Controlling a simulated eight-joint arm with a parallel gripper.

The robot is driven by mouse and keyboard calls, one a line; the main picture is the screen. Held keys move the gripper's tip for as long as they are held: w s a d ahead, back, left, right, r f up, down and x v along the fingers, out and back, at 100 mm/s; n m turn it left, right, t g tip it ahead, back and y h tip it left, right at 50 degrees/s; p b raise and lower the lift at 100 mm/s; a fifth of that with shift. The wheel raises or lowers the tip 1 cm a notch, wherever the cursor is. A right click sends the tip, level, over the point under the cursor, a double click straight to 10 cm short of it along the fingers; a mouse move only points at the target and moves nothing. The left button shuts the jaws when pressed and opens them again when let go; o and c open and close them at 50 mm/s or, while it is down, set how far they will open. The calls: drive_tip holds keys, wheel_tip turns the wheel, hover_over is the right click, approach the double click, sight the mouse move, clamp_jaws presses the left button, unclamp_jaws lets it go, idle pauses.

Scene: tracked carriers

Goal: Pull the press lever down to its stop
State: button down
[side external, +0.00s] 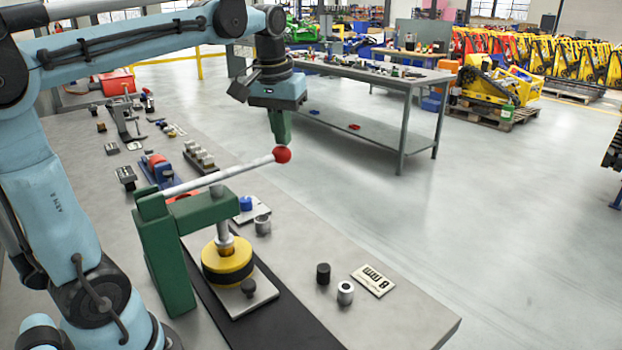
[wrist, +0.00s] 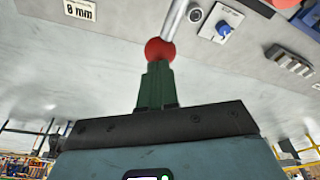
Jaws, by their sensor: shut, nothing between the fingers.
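The green press (side external: 168,258) stands on the workbench. Its grey lever (side external: 218,178) runs from the top of the press toward the right, rising slightly, and ends in a red ball knob (side external: 282,155). My gripper (side external: 281,140) is shut, points downward and is empty. Its green fingertips are right at the top of the knob; I cannot tell if they touch. The wrist view shows the fingers (wrist: 156,80) just by the red knob (wrist: 159,50), with the lever (wrist: 175,18) leading away from it. Below the ram is a yellow and black round part (side external: 227,257) on a plate.
A sign (side external: 373,281), a black cylinder (side external: 323,273) and a metal cylinder (side external: 345,293) stand right of the press. More tools lie farther back on the bench (side external: 420,318).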

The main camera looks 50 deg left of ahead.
drive_tip(key=shift+w+f, duration=0.15)
drive_tip(key=shift+f, duration=0.75)
idle(1.2)
wheel_tip(320, 180, up, 13)
idle(1.7)
drive_tip(key=shift+f, duration=0.15)
idle(0.3)
drive_tip(key=s+d+f+m+t, duration=0.2)
drive_tip(key=d+f, duration=0.3)
drive_tip(key=f, duration=0.6)
drive_tip(key=s+d+f+m+t+h, duration=0.1)
drive_tip(key=s+d+f+m+t, duration=0.2)
drive_tip(key=f, duration=0.9)
drive_tip(key=s+d+m, duration=0.1)
drive_tip(key=s+d, duration=0.1)
drive_tip(key=d, duration=0.1)
drive_tip(key=shift+s+f, duration=0.2)
drive_tip(key=shift+s, duration=0.1)
